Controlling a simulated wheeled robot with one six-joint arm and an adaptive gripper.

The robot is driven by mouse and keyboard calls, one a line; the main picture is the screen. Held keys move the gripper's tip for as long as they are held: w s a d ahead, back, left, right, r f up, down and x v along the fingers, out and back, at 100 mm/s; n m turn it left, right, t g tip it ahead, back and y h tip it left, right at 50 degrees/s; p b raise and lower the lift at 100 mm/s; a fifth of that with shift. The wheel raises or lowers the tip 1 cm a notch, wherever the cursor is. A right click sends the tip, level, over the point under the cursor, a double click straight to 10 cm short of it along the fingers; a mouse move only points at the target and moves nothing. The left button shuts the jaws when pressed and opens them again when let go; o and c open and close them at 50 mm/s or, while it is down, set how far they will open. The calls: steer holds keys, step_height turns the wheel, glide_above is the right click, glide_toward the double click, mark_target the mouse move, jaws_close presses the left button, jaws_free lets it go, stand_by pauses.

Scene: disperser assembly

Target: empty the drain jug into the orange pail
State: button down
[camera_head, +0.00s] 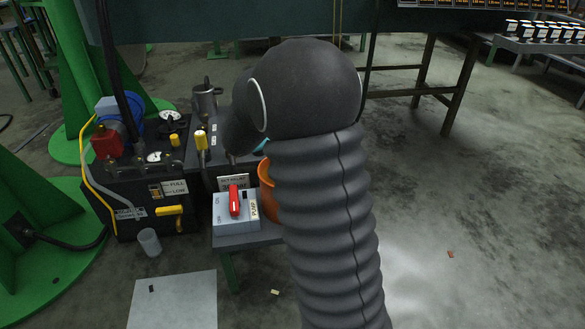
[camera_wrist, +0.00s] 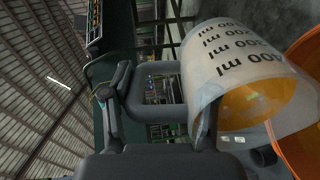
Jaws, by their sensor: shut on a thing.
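In the wrist view my gripper (camera_wrist: 160,105) is shut on the drain jug (camera_wrist: 228,70), a whitish, see-through vessel with black ml marks. The jug lies well over on its side, its open mouth towards the lower right. Orange shows inside and through it; I cannot tell whether any liquid is left. The orange pail (camera_wrist: 305,65) is close beside the mouth at the right edge. In the head view only a strip of the pail (camera_head: 267,190) shows behind my dark arm, which hides my gripper and the jug.
A dark tank unit (camera_head: 155,205) with FULL and LOW labels stands at left. A pump switch box (camera_head: 222,213) with a red lever is in front of the pail. A small grey cup (camera_head: 149,242) is on the floor near a pale plate (camera_head: 175,300). The floor at right is mostly clear.

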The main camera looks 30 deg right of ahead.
steer(key=shift+s+a+r+t+h, duration=0.2)
steer(key=shift+a+r+h, duration=0.15)
steer(key=shift+a+h, duration=0.35)
steer(key=shift+s+a+r+t+h, duration=0.15)
steer(key=shift+a+r+h, duration=0.15)
steer(key=shift+a+h, duration=0.35)
steer(key=d+y, duration=0.2)
steer(key=w+d+f+g+y, duration=0.1)
steer(key=d, duration=0.1)
steer(key=shift+d+y, duration=0.1)
steer(key=shift+y, duration=0.15)
steer(key=shift+w+d+r+y+p, duration=0.15)
steer(key=shift+d+y+p, duration=0.1)
steer(key=shift+d+p, duration=0.15)
steer(key=shift+w+d+r+y+p, duration=0.1)
steer(key=shift+d+y+p, duration=0.2)
steer(key=shift+d, duration=0.1)
steer(key=d+f+y+p, duration=0.1)
steer(key=p, duration=0.4)
steer(key=shift+g, duration=0.25)
steer(key=w+d+f+g+y+p, duration=0.1)
steer(key=d+f+y+p, duration=0.3)
steer(key=f+y, duration=0.2)
steer(key=w+d+f+g+y+p, duration=0.1)
steer(key=d+f+y+p, duration=0.3)
steer(key=f, duration=0.5)
steer(key=shift+d+g+y, duration=0.4)
steer(key=shift+g+y, duration=0.2)
steer(key=shift+y, duration=0.75)
steer(key=shift+w, duration=0.1)
